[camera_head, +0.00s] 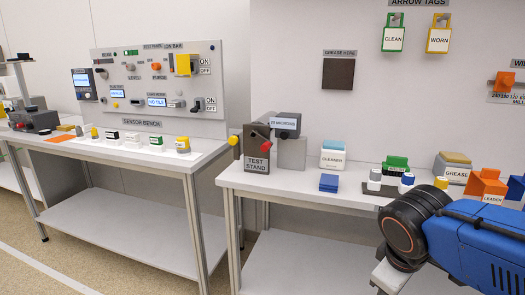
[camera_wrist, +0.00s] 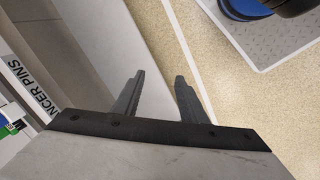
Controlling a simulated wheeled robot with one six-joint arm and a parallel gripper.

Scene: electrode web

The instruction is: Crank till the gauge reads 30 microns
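The grey test stand (camera_head: 257,150) sits at the left end of the right-hand table. A dark gauge box (camera_head: 285,121) beside it carries a small display that seems to read 20 microns, though the first digit is hard to be sure of. A red knob (camera_head: 266,147) and a yellow knob (camera_head: 234,140) stick out of the stand; I cannot tell which is the crank. My gripper (camera_wrist: 160,76) is open and empty in the wrist view, its two dark fingers apart over the floor.
The sensor bench (camera_head: 120,150) is at left. Open floor lies between the tables and in front.

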